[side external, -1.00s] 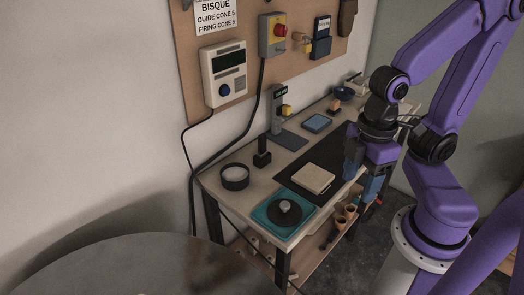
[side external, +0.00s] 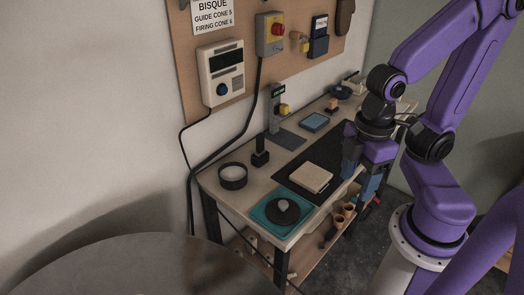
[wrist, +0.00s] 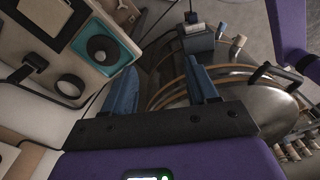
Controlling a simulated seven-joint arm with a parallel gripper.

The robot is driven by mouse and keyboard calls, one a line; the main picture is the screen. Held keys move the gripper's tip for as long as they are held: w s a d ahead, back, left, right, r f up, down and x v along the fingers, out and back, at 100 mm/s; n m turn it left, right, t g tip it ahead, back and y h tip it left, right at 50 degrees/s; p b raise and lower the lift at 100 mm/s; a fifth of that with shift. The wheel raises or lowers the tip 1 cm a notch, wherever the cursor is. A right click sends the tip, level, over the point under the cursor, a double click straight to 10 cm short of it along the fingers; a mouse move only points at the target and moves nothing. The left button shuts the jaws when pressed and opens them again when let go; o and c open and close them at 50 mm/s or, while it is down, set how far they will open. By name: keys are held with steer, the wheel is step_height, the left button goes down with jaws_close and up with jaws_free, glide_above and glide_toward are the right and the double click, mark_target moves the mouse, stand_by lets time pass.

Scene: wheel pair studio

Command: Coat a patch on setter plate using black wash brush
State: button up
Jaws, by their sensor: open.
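A pale beige square slab (side external: 311,177), which looks like the setter plate, lies flat on a black mat (side external: 330,150) on the bench. My gripper (side external: 360,172) hangs at the bench's front edge, to the right of the slab and apart from it. Its two blue fingers are spread with nothing between them, as the wrist view also shows (wrist: 163,88). I cannot pick out the black wash brush for certain. Small tan cups (side external: 348,209) sit at the bench's front, below my gripper, and their contents are too small to tell.
A teal tray with a dark disc (side external: 270,220) is at the bench's near corner; it also shows in the wrist view (wrist: 121,48). A dark round dish (side external: 233,178) and a black stand (side external: 261,158) are behind it. A large round metal top (side external: 140,268) fills the foreground.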

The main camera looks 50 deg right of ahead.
steer(key=shift+w, duration=0.1)
steer(key=shift+c, duration=0.5)
steer(key=w+a+n+h, duration=0.2)
steer(key=w+n, duration=0.1)
steer(key=w, duration=2.1)
steer(key=n+h, duration=0.2)
glide_above(261, 144)
steer(key=w+a, duration=0.1)
steer(key=a, duration=0.3)
step_height(261, 144, down, 6)
steer(key=r, duration=0.1)
steer(key=x, duration=1.7)
steer(key=shift+s, duration=0.1)
steer(key=shift+c, duration=0.3)
